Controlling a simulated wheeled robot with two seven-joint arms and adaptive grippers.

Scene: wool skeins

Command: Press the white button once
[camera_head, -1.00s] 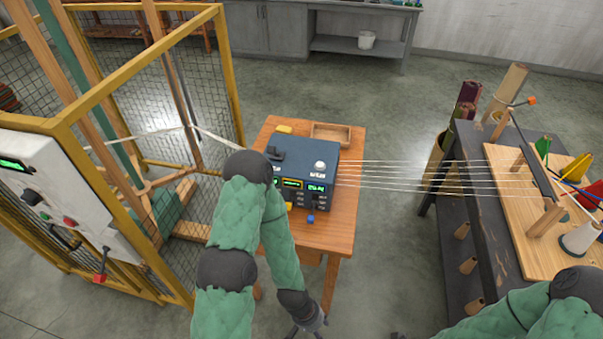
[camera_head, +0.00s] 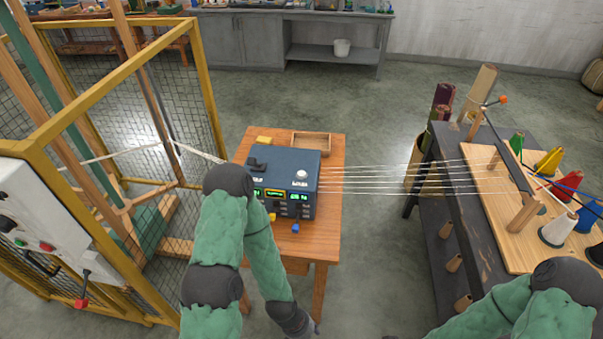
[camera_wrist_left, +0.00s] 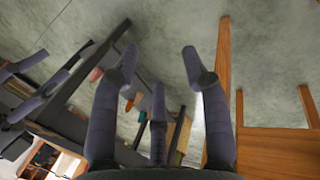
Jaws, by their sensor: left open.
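The white button (camera_head: 301,174) is a round knob on the top of a dark blue box (camera_head: 285,162), which has lit green displays and small switches on its front. The box stands on a small wooden table (camera_head: 325,226). My left arm reaches down in front of the box, and its wrist is by the table's front edge in the head view. In the left wrist view my left gripper (camera_wrist_left: 158,75) is open and empty, with a wooden table leg and edge to its right. The button does not show in the wrist view. My right arm is at the lower right; its gripper is out of frame.
A yellow mesh cage (camera_head: 190,110) stands left, with a control panel (camera_head: 45,240). Thin threads (camera_head: 390,179) run from the box to a dark bench (camera_head: 450,205) with coloured cones on the right. A small wooden tray (camera_head: 312,143) lies behind the box.

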